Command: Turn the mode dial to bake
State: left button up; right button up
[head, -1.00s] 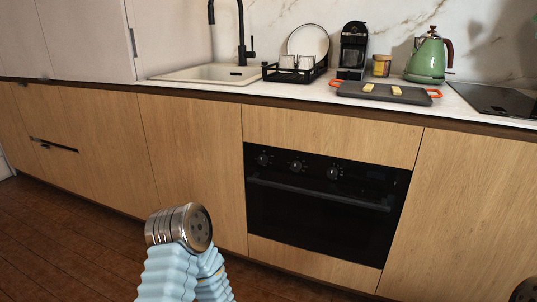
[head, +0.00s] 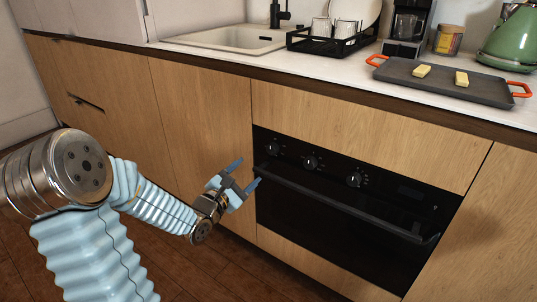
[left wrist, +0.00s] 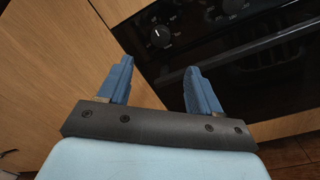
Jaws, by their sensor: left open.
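The black oven (head: 345,220) is set into the wooden cabinets, with three round dials on its top panel: a left dial (head: 272,149), a middle dial (head: 310,162) and a right dial (head: 354,180). Their markings are too small to read, so I cannot tell which is the mode dial. My left gripper (head: 247,174) is open and empty, just left of and below the left dial, apart from it. In the left wrist view, one dial (left wrist: 161,36) lies beyond the gap between my open fingers (left wrist: 160,66). My right gripper is out of view.
The oven handle (head: 340,205) runs across the door below the dials and sticks out. Above is the counter with a grey tray (head: 440,82), a dish rack (head: 330,40), a coffee maker (head: 405,28) and a green kettle (head: 513,40). The floor in front looks clear.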

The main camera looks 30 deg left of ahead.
aim_at(270, 151)
pick_arm(q)
jog(key=w, duration=1.2)
jog(key=shift+w+d, duration=0.1)
jog(key=shift+w, duration=0.1)
jog(key=shift+c, duration=0.3)
jog(key=c, duration=1)
jog(key=shift+f, duration=0.1)
